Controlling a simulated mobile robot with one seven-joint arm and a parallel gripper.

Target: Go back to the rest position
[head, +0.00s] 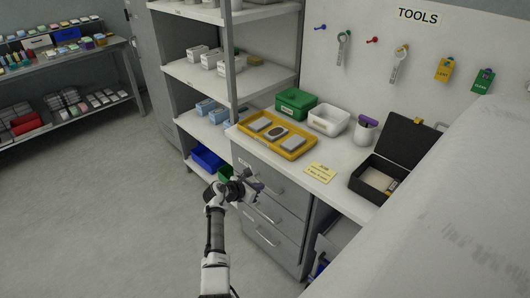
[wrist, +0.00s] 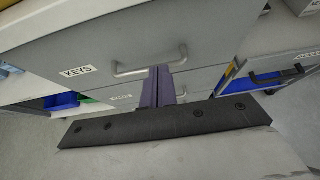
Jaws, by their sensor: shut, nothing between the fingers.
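My gripper (head: 252,184) is in front of the grey drawer unit under the worktop, near the top drawer in the head view. In the wrist view my gripper (wrist: 158,86) shows its fingers together, with nothing between them. Behind the fingers is the drawer marked KEYS (wrist: 110,62), with its bar handle (wrist: 148,66). The drawers look shut.
The worktop holds a yellow tray (head: 252,137), a green bin (head: 296,103), a white bin (head: 328,120) and an open black case (head: 379,176). Shelving (head: 190,75) stands left of the drawers. A white surface (head: 450,220) fills the right foreground. The floor at left is clear.

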